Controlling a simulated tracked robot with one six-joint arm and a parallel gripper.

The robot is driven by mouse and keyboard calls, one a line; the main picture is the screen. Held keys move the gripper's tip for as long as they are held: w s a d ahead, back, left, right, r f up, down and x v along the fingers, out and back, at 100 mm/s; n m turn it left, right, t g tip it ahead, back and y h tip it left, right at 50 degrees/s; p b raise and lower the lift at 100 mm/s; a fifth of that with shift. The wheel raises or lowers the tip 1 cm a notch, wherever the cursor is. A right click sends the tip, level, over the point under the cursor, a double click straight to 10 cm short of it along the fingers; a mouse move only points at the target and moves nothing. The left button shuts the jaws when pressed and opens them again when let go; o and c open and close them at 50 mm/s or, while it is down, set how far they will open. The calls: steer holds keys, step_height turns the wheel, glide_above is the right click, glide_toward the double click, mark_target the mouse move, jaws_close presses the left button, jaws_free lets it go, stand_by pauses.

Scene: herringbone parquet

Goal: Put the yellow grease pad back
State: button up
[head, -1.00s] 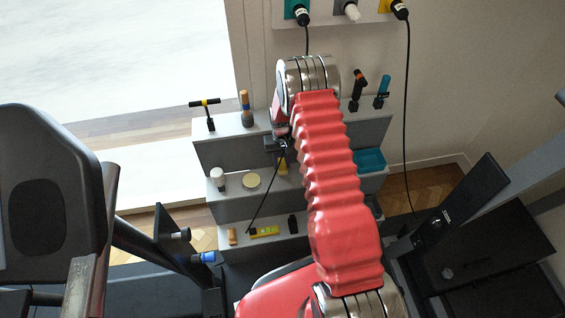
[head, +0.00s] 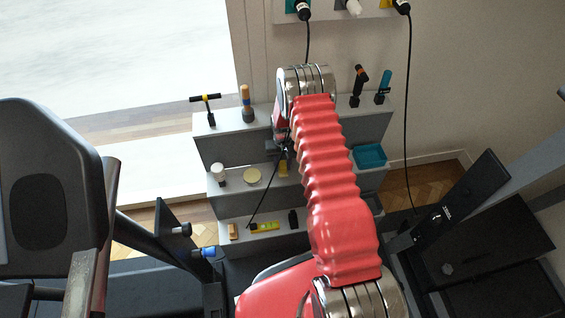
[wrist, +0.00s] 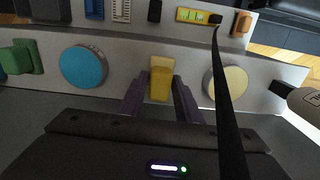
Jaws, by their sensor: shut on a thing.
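The yellow grease pad (wrist: 160,80) is a small upright yellow block between the two dark purple fingers of my gripper (wrist: 161,88) in the wrist view. My gripper is shut on it. The pad is at the middle step of the grey stepped rack (head: 232,187), between a blue disc (wrist: 84,67) and a cream disc (wrist: 228,86). In the head view the pad (head: 283,169) shows just right of the cream disc (head: 252,175), partly covered by my arm. I cannot tell whether its base touches the step.
A white bottle (head: 219,174) stands left of the cream disc. The lower step holds a yellow-green tool (head: 264,227) and an orange block (head: 233,231). The top step holds upright tools (head: 247,104). A teal bin (head: 370,157) is at the right. A black cable crosses the wrist view.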

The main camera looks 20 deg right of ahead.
steer(key=shift+f, duration=1.4)
steer(key=shift+f, duration=0.25)
steer(key=o, duration=1.1)
steer(key=shift+o, duration=0.8)
steer(key=shift+o, duration=1)
steer(key=shift+r, duration=0.15)
steer(key=shift+r, duration=4.8)
steer(key=shift+r, duration=0.1)
